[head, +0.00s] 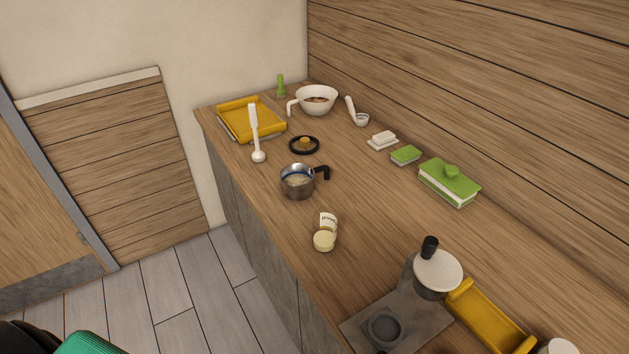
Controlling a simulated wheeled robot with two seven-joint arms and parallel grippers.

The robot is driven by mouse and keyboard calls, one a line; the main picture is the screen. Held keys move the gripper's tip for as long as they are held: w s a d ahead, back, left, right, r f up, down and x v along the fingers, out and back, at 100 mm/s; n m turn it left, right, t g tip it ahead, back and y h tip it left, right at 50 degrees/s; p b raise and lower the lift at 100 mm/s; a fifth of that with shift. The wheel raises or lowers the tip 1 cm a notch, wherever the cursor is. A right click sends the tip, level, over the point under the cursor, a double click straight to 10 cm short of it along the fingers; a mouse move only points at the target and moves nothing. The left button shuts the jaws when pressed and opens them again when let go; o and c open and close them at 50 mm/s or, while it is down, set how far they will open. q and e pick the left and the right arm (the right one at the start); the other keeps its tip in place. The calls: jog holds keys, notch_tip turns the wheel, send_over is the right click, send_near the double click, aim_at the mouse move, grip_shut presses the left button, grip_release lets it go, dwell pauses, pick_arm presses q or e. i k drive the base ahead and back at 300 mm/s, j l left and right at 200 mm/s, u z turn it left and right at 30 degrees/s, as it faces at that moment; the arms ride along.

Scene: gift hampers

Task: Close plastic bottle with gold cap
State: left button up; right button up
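In the head view a small pale container with a printed white label (328,221) is on the wooden counter, left of the stove plate. A round pale-gold cap (324,240) shows at its near end. I cannot tell whether the cap is seated on the container or lies apart against it. Neither of my grippers can be made out; only dark and teal parts show at the bottom left edge. Nothing is seen touching the container.
A steel pan (297,184) stands behind the container, with a black lid (304,145) beyond it. A grey stove plate (360,327), a white-lidded pot (437,272) and a yellow tray (490,317) are at the near right. A green-lidded dish (448,182) stands by the wall. Counter around the container is clear.

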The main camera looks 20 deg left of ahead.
aim_at(324, 221)
jog(key=j+z, duration=0.15)
jog(key=z, duration=0.2)
jog(key=j+z, duration=0.15)
jog(key=z, duration=0.15)
jog(key=i+j+z, duration=0.1)
jog(key=z, duration=0.25)
jog(key=j+z, duration=0.1)
jog(key=j, duration=0.3)
jog(key=j+z, duration=0.15)
jog(key=j, duration=0.3)
jog(key=k+j+z, duration=0.1)
jog(key=j, duration=0.3)
jog(key=k+j+z, duration=0.15)
jog(key=j, duration=0.25)
jog(key=j+z, duration=0.1)
jog(key=j, duration=0.3)
jog(key=k+j+z, duration=0.15)
jog(key=j, duration=0.2)
jog(key=k+j, duration=0.15)
jog(key=j, duration=0.3)
jog(key=k+j, duration=0.1)
jog(key=j, duration=0.3)
jog(key=k+j, duration=0.15)
jog(key=j, duration=0.3)
